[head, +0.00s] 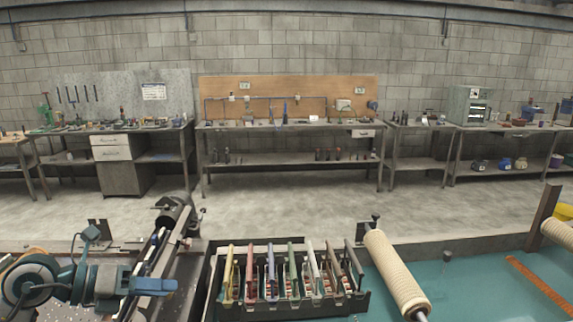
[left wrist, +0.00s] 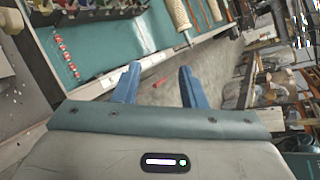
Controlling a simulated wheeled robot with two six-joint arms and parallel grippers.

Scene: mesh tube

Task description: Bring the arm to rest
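My left gripper (head: 160,286) is at the lower left of the head view, its arm coming in from the left edge. In the left wrist view its two blue fingers (left wrist: 157,74) stand apart with nothing between them, so it is open and empty. They hang over the bench's edge, with the grey floor beyond. A cream ribbed mesh tube (head: 395,270) lies slanted on a rod at the teal bench, right of the rack; a cream roll also shows at the top of the left wrist view (left wrist: 179,14). My right gripper is in neither view.
A black rack (head: 345,301) with several coloured-handled tools stands centre front, close to the right of my left gripper. Dark rail-like equipment (head: 165,255) lies just beyond the gripper. The teal bench top (head: 460,290) is partly clear. Workbenches (head: 290,127) line the far wall.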

